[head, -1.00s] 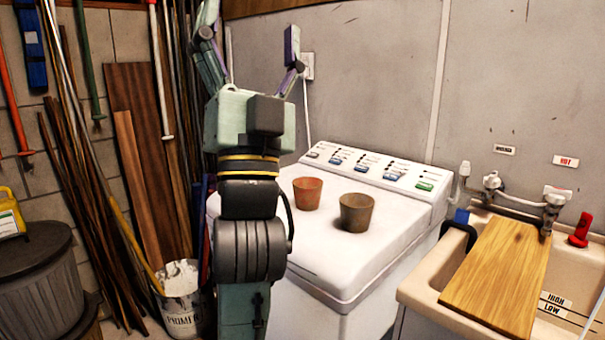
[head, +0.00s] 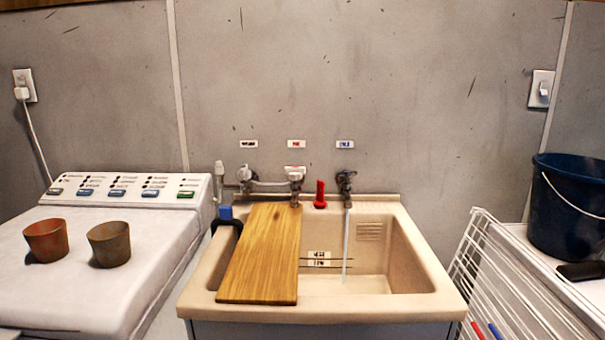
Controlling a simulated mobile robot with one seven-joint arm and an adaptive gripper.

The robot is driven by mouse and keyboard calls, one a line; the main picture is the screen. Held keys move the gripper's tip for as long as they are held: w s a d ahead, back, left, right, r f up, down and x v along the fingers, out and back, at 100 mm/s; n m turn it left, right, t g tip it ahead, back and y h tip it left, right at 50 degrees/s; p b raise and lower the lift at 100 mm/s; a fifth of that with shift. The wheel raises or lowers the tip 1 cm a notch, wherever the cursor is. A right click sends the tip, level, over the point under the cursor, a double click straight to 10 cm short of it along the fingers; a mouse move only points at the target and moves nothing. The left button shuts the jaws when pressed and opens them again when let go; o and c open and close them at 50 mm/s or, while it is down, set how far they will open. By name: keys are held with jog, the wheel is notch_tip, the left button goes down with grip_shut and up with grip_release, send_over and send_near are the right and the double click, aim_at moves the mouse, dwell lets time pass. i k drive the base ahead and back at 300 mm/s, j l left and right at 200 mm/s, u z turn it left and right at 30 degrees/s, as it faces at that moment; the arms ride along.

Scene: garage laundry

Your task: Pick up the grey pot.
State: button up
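Two pots stand upright on the white washing machine top at the left of the head view. The grey-brown pot (head: 109,244) is the right one of the two. The reddish terracotta pot (head: 46,240) stands just left of it, with a small gap between them. Nothing touches or covers either pot. My gripper and arm are not in this view.
The white machine (head: 150,225) has free room right of the pots. A beige sink (head: 405,300) with a wooden board (head: 262,250) across its left side stands beside it. At right are a white wire rack (head: 505,290) and a dark blue bucket (head: 568,208).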

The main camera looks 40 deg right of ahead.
aim_at(110, 242)
jog(key=z, duration=1.35)
jog(key=j+u, duration=0.75)
jog(key=j, duration=0.2)
jog(key=i+j+u, duration=0.15)
jog(key=j+u, duration=0.25)
jog(key=i+l, duration=0.2)
jog(key=i, duration=0.3)
